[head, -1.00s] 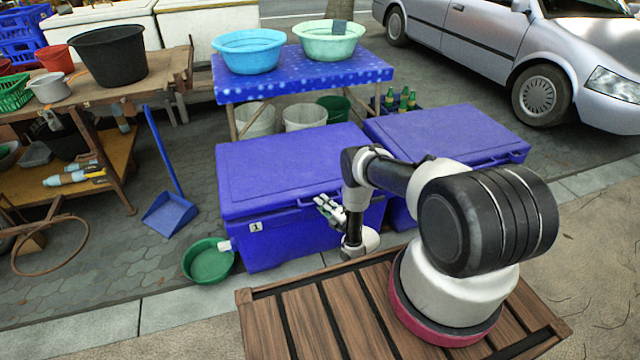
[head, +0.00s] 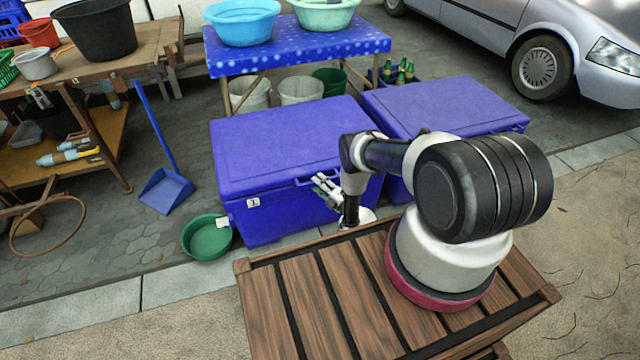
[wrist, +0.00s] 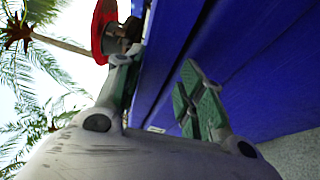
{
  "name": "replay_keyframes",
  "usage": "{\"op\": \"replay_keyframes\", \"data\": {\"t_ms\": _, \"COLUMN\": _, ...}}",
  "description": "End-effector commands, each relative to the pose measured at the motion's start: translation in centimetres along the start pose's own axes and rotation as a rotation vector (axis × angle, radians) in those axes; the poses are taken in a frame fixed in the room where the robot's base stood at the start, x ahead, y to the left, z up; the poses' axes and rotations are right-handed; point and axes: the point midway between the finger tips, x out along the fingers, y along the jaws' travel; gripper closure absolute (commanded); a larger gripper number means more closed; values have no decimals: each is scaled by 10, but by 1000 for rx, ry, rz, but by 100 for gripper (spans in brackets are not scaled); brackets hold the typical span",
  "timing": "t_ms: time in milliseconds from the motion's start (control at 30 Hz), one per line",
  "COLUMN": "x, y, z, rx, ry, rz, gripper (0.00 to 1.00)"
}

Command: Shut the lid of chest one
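Chest one (head: 270,218) is a blue chest with a white label "1" on its front left. Its lid (head: 285,145) lies flat on top, with no gap visible; my arm covers part of the right end. My gripper (head: 322,186) is at the chest's front, near the handle under the lid's front edge. In the wrist view, my gripper's (wrist: 160,88) two green-padded fingers are apart with nothing between them. The blue wall of a chest (wrist: 240,60) fills the right of that view. Whether a finger touches it, I cannot tell.
A second blue chest (head: 445,108) stands just right. A green basin (head: 207,238) and a blue dustpan (head: 166,190) lie on the paving at left. A table with a blue cloth (head: 300,48) stands behind. A slatted wooden surface (head: 300,290) is under my arm.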

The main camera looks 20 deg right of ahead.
Motion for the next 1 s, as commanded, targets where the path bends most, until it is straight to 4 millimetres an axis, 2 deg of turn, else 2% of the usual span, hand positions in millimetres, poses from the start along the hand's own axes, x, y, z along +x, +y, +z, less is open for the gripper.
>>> {"op": "replay_keyframes", "data": {"t_ms": 133, "x": 0, "y": 1, "z": 0, "rx": 0, "ry": 0, "rz": 2, "gripper": 61}}
{"op": "replay_keyframes", "data": {"t_ms": 233, "x": -9, "y": 0, "z": 1, "rx": 0, "ry": -1, "rz": 0, "gripper": 61}}
{"op": "replay_keyframes", "data": {"t_ms": 500, "x": -55, "y": 0, "z": 1, "rx": 1, "ry": -3, "rz": -2, "gripper": 61}}
{"op": "replay_keyframes", "data": {"t_ms": 600, "x": -67, "y": 1, "z": 1, "rx": 1, "ry": -1, "rz": -3, "gripper": 61}}
{"op": "replay_keyframes", "data": {"t_ms": 733, "x": -74, "y": 1, "z": 0, "rx": 0, "ry": 0, "rz": -3, "gripper": 61}}
{"op": "replay_keyframes", "data": {"t_ms": 1000, "x": -74, "y": 1, "z": 0, "rx": 0, "ry": 1, "rz": -2, "gripper": 61}}
